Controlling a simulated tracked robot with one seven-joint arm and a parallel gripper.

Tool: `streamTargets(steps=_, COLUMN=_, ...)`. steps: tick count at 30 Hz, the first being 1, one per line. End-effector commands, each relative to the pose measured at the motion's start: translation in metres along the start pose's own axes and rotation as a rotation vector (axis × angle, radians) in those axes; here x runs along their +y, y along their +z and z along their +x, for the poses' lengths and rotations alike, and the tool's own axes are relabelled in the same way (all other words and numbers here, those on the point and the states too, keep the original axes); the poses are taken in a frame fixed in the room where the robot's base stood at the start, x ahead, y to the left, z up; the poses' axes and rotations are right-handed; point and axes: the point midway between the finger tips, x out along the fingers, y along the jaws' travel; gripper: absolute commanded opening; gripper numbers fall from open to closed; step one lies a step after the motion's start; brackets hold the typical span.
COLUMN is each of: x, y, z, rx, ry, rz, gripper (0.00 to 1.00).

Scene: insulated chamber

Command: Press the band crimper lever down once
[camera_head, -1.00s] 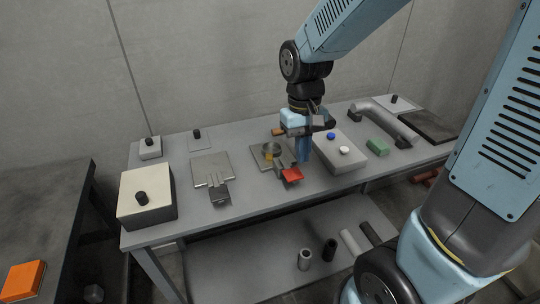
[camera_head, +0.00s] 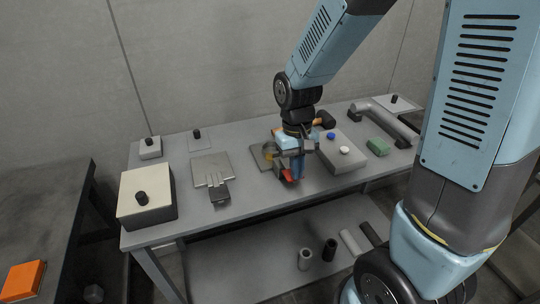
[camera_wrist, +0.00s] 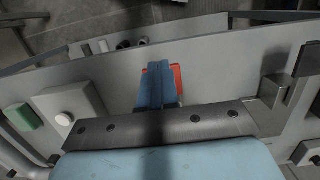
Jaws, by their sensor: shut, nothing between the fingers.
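A device with a grey base plate (camera_head: 258,157), a brass-coloured round part (camera_head: 270,153) and a red lever pad (camera_head: 287,176) sits mid-table; I take it for the band crimper. My gripper (camera_head: 297,174) is shut and empty, pointing down at the red pad and hiding part of it in the head view. In the wrist view my closed blue fingers (camera_wrist: 155,88) overlap the red pad (camera_wrist: 178,78), whose edges show on both sides. I cannot tell whether the fingertips touch it. The rest of the lever is hidden behind the gripper.
Left of it is a similar plate with a dark pad (camera_head: 219,192). A box with a black knob (camera_head: 146,196) stands farther left. Right are a grey box with blue and white buttons (camera_head: 342,160), a green block (camera_head: 377,147) and a thick grey handle (camera_head: 388,122).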

Motion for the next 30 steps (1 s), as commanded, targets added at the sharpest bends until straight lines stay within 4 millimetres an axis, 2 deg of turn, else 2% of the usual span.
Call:
streamTargets(steps=15, x=0.0, y=-0.001, z=0.004, rx=-0.001, ry=0.0, rz=0.0, gripper=0.0)
streamTargets(steps=30, x=0.0, y=-0.006, z=0.021, rx=-0.002, ry=0.0, rz=0.0, gripper=0.0)
